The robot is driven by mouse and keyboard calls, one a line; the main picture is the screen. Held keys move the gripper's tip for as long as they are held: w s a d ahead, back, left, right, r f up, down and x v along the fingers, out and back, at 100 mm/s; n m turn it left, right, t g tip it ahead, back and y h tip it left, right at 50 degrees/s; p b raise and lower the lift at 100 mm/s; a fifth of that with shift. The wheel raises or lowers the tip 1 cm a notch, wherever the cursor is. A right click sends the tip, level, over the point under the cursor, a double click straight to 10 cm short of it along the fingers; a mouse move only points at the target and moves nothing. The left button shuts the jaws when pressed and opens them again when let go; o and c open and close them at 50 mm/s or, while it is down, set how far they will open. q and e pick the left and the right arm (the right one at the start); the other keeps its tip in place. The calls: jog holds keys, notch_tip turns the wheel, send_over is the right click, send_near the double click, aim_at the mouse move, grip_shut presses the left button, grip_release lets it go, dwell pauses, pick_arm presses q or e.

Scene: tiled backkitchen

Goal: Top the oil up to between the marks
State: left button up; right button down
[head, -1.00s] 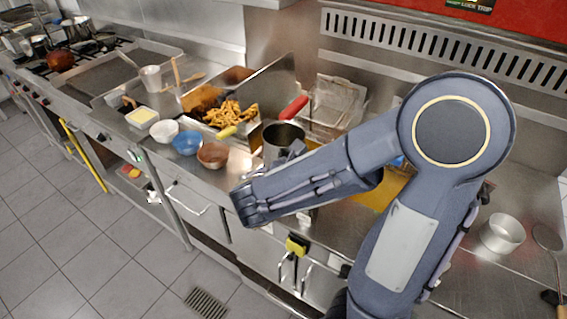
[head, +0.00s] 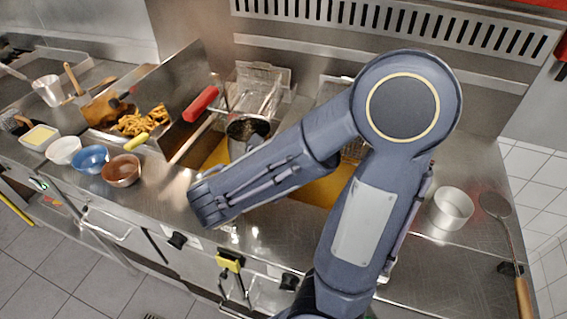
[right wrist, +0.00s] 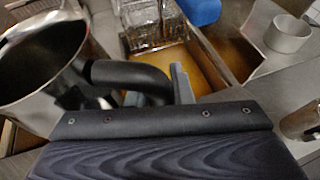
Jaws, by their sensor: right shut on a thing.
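A steel jug (head: 236,148) is in my right gripper, over the fryer's left part in the head view. In the right wrist view the jug (right wrist: 62,72) fills the left side, and my right gripper (right wrist: 150,88) is shut on its black handle (right wrist: 128,74). I cannot tell what the jug holds or exactly how far it tilts. Yellow oil (head: 320,190) shows in the fryer, partly hidden by my right arm; the oil (right wrist: 172,68) also shows in the right wrist view. I cannot make out the level marks. My left gripper is out of view.
Wire baskets (head: 262,78) stand behind the oil; a red handle (head: 201,104) is left of the jug. Several bowls, including a blue bowl (head: 90,159), line the counter at left. A pale pot (head: 452,208) and a skimmer (head: 497,207) lie at right. The front counter strip is clear.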

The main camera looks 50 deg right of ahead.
aim_at(235, 121)
jog(key=w+r+n+g+p, duration=0.1)
jog(key=w+p, duration=0.1)
jog(key=p, duration=0.1)
jog(key=w+r+n+g+p, duration=0.1)
jog(key=w+n+p, duration=0.1)
jog(key=w+p, duration=0.1)
jog(key=w+d+r+n+g+p, duration=0.1)
jog(key=w+n+p, duration=0.1)
jog(key=w+p, duration=0.1)
jog(key=shift+w+r+g, duration=0.1)
jog(key=shift+r+g, duration=0.2)
jog(key=shift+g, duration=0.1)
jog(key=shift+w+d+f+n+g, duration=0.1)
jog(key=shift+w+n+g, duration=0.7)
jog(key=shift+w, duration=0.1)
jog(key=shift+w+r+n+g, duration=0.3)
jog(key=shift+w+n, duration=0.2)
jog(key=shift+w, duration=0.15)
jog(key=shift+w+d+r+n+g, duration=0.15)
jog(key=shift+w+n+g, duration=0.4)
jog(key=shift+w, duration=0.35)
dwell(1.5)
